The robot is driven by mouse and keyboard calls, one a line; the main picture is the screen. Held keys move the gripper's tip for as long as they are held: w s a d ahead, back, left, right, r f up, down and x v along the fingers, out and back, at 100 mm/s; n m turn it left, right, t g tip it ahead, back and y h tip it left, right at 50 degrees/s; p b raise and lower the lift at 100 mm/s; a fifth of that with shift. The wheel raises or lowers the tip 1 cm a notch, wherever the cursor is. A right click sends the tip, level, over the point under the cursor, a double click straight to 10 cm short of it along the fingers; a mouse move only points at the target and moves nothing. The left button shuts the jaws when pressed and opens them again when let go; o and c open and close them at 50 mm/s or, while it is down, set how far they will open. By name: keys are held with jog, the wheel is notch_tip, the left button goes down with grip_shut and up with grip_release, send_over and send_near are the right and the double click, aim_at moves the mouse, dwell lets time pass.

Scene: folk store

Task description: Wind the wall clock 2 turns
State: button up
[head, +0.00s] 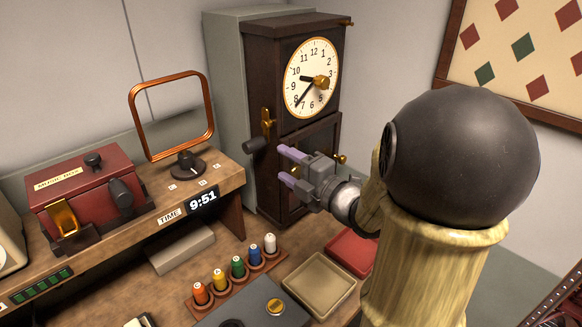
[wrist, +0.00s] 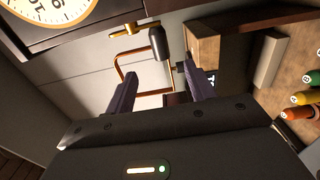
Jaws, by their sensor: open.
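The wall clock (head: 292,110) is a tall dark wood case with a round cream dial (head: 312,77) at the back centre of the head view. A brass piece sits at the dial's middle. A crank with a brass arm (head: 267,122) and a dark cylindrical handle (head: 257,145) is on the case's left side. My gripper (head: 286,165) is open and empty, in front of the lower case, a little right of and below the handle. In the wrist view, the handle (wrist: 158,43) shows beyond the fingers, apart from them, and part of the dial (wrist: 48,22) shows at upper left.
A shelf (head: 228,180) on the left holds a red music box (head: 90,197), a copper frame antenna (head: 133,117) and a time display (head: 203,201). Several coloured pegs stand in a wooden rack (head: 211,304) below. A tan tray (head: 318,285) and a red tray (head: 350,252) lie on the bench.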

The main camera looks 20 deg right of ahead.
aim_at(258, 148)
jog(key=p+x, duration=0.3)
jog(key=x, duration=0.6)
jog(key=shift+w+a, duration=0.15)
jog(key=shift+w, duration=0.3)
jog(key=shift+f, duration=0.1)
jog(key=shift+w+a+b, duration=0.1)
jog(key=shift+w+b, duration=0.05)
jog(key=shift+b, duration=0.3)
jog(key=shift+c, duration=0.4)
jog(key=c, duration=0.8)
jog(key=shift+o, duration=0.2)
